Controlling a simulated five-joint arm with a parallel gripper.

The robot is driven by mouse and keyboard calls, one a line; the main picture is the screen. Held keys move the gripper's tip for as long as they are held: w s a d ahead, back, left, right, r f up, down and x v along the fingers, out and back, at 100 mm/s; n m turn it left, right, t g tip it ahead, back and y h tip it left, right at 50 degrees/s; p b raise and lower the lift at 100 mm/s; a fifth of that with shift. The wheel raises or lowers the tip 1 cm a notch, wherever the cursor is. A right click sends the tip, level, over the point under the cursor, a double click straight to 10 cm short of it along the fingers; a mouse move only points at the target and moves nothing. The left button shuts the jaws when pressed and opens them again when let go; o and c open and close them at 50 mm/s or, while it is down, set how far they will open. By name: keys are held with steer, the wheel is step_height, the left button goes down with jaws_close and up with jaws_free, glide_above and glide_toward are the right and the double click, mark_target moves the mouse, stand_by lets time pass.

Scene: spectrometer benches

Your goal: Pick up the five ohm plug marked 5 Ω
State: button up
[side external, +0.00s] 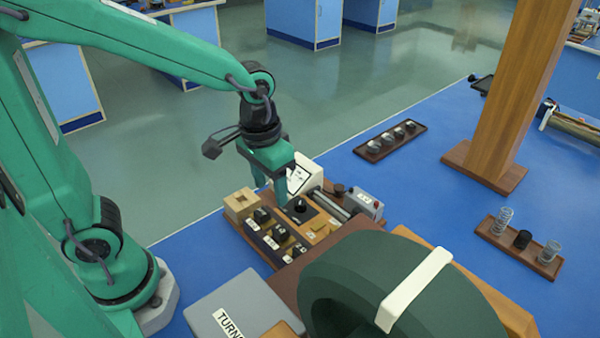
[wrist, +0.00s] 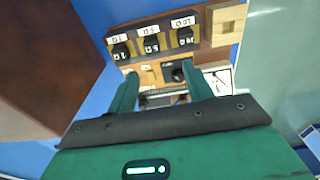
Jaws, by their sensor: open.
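Three black plugs stand in a row on the wooden bench block. The five ohm plug seems to be the middle one (wrist: 152,44), with a small white label beside it; it also shows in the side view (side external: 280,232). Another plug (wrist: 120,51) is on its left and one (wrist: 185,36), whose label seems to read 10 Ω, on its right. My gripper (wrist: 161,80) is open and empty, its fingers pointing down over the bench beside the plug row. It is apart from the plugs; in the side view my gripper (side external: 270,190) hangs behind the row.
A black switch plate with a knob (side external: 299,207) lies close to my fingers. A pale wooden block with a socket (side external: 240,203) stands at the row's end. A meter (side external: 299,178) is behind. A large dark green rounded body (side external: 350,275) fills the front.

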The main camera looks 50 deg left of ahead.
mark_target(281, 228)
steer(key=shift+w+d+f+g, duration=0.2)
steer(key=shift+d+f, duration=0.25)
steer(key=shift+f, duration=0.15)
steer(key=shift+w+d+f+g, duration=0.2)
steer(key=shift+d+f, duration=0.2)
steer(key=shift+f, duration=0.15)
steer(key=shift+f, duration=1.3)
steer(key=shift+s+f, duration=0.1)
steer(key=shift+f, duration=2.5)
steer(key=c, duration=1.1)
steer(key=shift+o, duration=0.2)
steer(key=shift+r, duration=0.1)
